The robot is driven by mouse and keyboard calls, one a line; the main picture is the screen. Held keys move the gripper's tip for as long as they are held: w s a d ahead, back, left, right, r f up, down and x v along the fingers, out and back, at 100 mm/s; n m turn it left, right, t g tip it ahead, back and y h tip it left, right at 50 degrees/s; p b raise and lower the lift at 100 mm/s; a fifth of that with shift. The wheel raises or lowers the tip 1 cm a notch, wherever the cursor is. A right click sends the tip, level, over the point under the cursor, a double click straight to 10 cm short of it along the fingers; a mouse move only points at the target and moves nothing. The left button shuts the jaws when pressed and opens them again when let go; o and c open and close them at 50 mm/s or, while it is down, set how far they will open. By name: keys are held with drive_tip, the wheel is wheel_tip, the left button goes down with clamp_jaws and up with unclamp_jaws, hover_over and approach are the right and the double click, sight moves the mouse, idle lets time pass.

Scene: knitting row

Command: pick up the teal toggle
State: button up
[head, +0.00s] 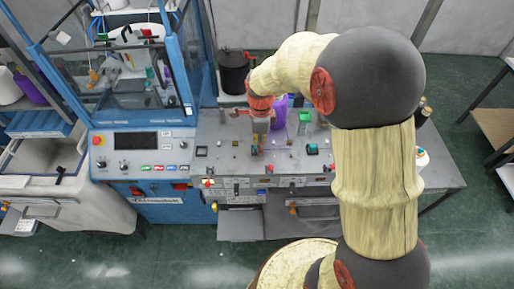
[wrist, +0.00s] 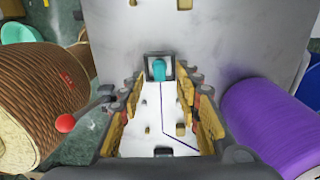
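The teal toggle (wrist: 158,70) is a small rounded teal piece on a dark square base, in the upper middle of the wrist view. My gripper (wrist: 158,98) is open, its yellow-padded fingers spread wide on either side with nothing between the pads. The toggle shows beyond the fingertips, roughly centred between them, and appears apart from both. In the head view my gripper (head: 258,148) points down over the grey worktop. A teal piece on a dark base (head: 312,149) shows to its right there; I cannot tell whether it is the same toggle.
A purple cone (wrist: 275,120) stands close on the right in the wrist view, and a brown ribbed cone (wrist: 45,90) on the left. A red ball-ended knob (wrist: 65,123) is beside the left finger. A green container (head: 304,118) stands behind on the worktop (head: 225,130).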

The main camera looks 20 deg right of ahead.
drive_tip(key=shift+c, duration=0.8)
drive_tip(key=c, duration=0.6)
drive_tip(key=shift+w+r, duration=0.1)
drive_tip(key=shift+r, duration=0.45)
wheel_tip(320, 180, up, 2)
drive_tip(key=shift+r, duration=0.2)
drive_tip(key=s+d+r+b, duration=0.1)
drive_tip(key=s+r, duration=0.2)
drive_tip(key=s, duration=0.1)
drive_tip(key=s+d+r+b, duration=0.1)
drive_tip(key=s+r, duration=0.2)
drive_tip(key=s, duration=0.2)
drive_tip(key=s+d+r, duration=0.1)
drive_tip(key=s+r, duration=0.2)
drive_tip(key=s, duration=0.1)
drive_tip(key=shift+s+d+r+b, duration=0.25)
drive_tip(key=shift+s+b, duration=0.15)
drive_tip(key=shift+d, duration=0.1)
